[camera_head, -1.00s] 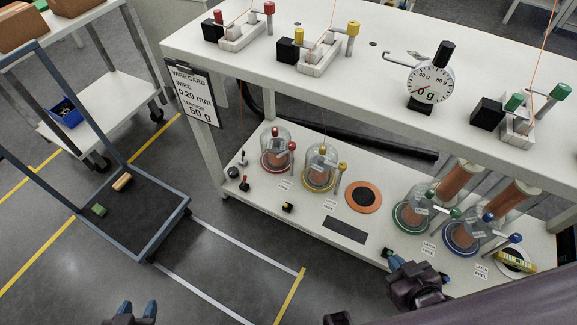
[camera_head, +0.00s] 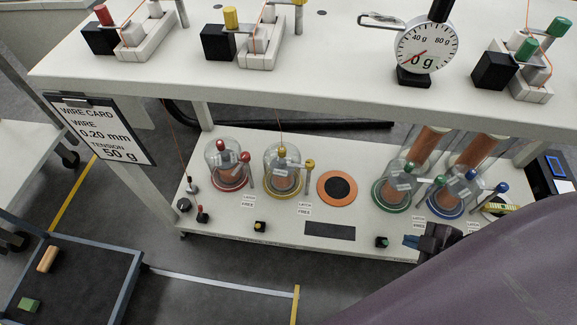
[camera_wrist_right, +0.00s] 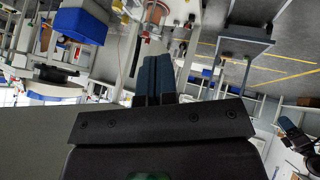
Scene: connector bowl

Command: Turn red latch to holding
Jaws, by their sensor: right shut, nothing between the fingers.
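The red latch post with a red knob (camera_head: 245,157) stands right beside the red-based glass dome (camera_head: 226,165) at the left of the lower shelf. A small card in front of it (camera_head: 248,201) seems to read "latch free". My right gripper (camera_head: 408,241) is shut and empty near the front right of the lower shelf, well to the right of the red latch. Its closed blue fingers also show in the right wrist view (camera_wrist_right: 157,78). What looks like my left gripper (camera_wrist_right: 291,130) shows at the right edge of the wrist view, too unclear to judge.
Domes with yellow (camera_head: 283,172), green (camera_head: 397,187) and blue (camera_head: 447,193) bases share the lower shelf (camera_head: 215,222). An orange disc (camera_head: 337,188) and a dark pad (camera_head: 330,232) lie between. The upper table (camera_head: 330,80) overhangs the shelf's back. A trolley (camera_head: 85,275) stands left.

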